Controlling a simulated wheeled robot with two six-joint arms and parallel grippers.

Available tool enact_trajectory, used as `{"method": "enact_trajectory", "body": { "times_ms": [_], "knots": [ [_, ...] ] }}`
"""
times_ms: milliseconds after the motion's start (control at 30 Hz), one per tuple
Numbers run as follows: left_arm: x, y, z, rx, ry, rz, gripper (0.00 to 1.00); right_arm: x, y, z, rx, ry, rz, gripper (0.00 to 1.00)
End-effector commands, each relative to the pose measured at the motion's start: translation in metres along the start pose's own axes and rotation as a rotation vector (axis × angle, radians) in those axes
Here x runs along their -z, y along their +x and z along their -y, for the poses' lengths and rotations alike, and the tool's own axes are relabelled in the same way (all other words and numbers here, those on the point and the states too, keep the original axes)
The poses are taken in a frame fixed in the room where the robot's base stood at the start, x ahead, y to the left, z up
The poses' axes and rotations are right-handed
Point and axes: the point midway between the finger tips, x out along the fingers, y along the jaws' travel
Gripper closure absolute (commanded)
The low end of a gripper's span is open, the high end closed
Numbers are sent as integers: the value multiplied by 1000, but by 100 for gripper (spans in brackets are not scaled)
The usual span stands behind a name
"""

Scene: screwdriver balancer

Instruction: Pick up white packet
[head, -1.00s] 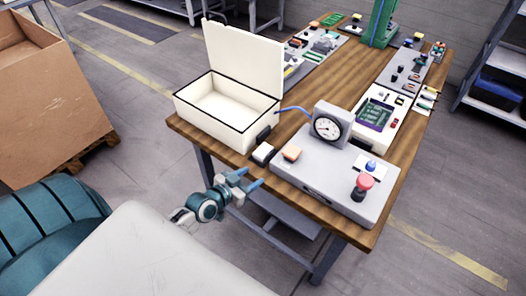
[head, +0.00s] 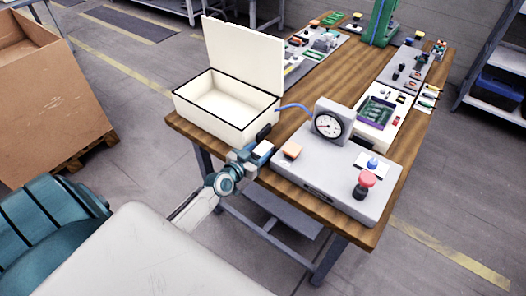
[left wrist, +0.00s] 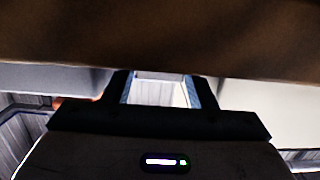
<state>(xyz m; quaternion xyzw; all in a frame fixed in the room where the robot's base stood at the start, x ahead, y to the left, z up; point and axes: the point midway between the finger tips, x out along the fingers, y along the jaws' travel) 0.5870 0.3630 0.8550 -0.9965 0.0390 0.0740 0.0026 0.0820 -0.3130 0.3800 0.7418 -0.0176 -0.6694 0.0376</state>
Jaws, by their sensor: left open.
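The white packet (head: 262,149) is a small pale block at the near edge of the wooden table, between the open white box and the grey gauge unit. My left gripper (head: 257,155) is open at this edge, with its fingers around or right beside the packet. In the left wrist view, a pale surface (left wrist: 158,93) shows between the two fingers and looks like the packet. Contact cannot be told. My right gripper is not in view.
The open white box (head: 222,108) stands left of the packet. A blue hose runs behind. The wooden table (head: 340,70) has bare strips farther back.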

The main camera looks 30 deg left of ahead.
Motion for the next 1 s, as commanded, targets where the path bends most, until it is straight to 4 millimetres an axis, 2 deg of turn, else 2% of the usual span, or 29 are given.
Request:
{"method": "enact_trajectory", "body": {
  "times_ms": [100,200,467,633,1000],
  "knots": [
    [0,18,-1,1,-2,-3,49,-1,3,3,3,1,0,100],
    [0,25,-1,0,-1,-1,49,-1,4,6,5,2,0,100],
    [0,27,-1,0,0,0,49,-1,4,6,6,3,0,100],
    [0,27,-1,0,0,0,82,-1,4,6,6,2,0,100],
    [3,26,-1,0,2,0,83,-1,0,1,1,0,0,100]
  ]
}}
